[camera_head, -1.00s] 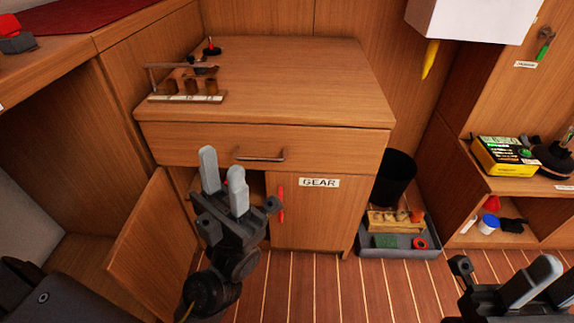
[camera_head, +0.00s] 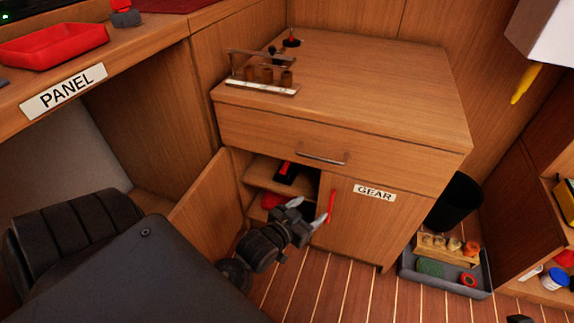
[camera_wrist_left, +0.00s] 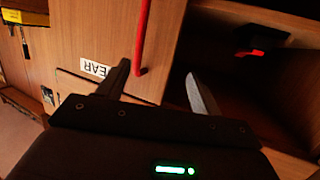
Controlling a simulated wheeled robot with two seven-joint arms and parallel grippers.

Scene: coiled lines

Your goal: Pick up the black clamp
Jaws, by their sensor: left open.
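A dark object with a red part (camera_head: 288,172) lies on the upper shelf inside the open left side of the GEAR cabinet. It may be the black clamp, but its shape is too small to tell. In the left wrist view a dark thing with a red part (camera_wrist_left: 256,50) shows in the dark opening. My left gripper (camera_head: 307,212) is open and empty, in front of the opening and close to the red door handle (camera_head: 330,206). Its two fingers (camera_wrist_left: 158,72) also show in the wrist view, apart. A small dark piece at the bottom right edge may be my right gripper (camera_head: 520,319).
The open cabinet door (camera_head: 208,208) stands left of my left gripper. A red item (camera_head: 271,200) lies lower in the cabinet. A grey tray (camera_head: 445,278) and a black bin (camera_head: 455,202) stand right. A wooden rack (camera_head: 262,82) stands on the cabinet top.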

